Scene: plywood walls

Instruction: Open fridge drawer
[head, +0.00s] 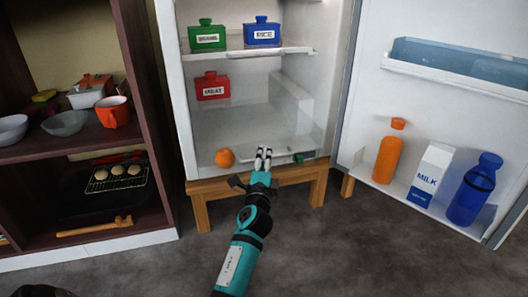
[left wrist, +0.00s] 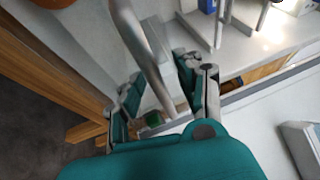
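The fridge (head: 172,85) stands with its door (head: 375,100) swung open to the right. In its bottom is a clear-fronted drawer space (head: 285,125), with an orange (head: 225,158) and a small green item (head: 299,158) low down. My left gripper (head: 263,155) is at the fridge's lower front edge, between these two. In the left wrist view a curved grey metal handle bar (left wrist: 142,45) runs between the spread fingers of my left gripper (left wrist: 165,85). I cannot tell whether the fingers touch it.
A dark wooden shelf (head: 150,90) with bowls, a red mug (head: 112,111) and a grill rack stands left of the fridge. The open door holds an orange bottle (head: 387,157), a milk carton (head: 428,174) and a blue bottle (head: 474,190). The floor (head: 330,245) in front is clear.

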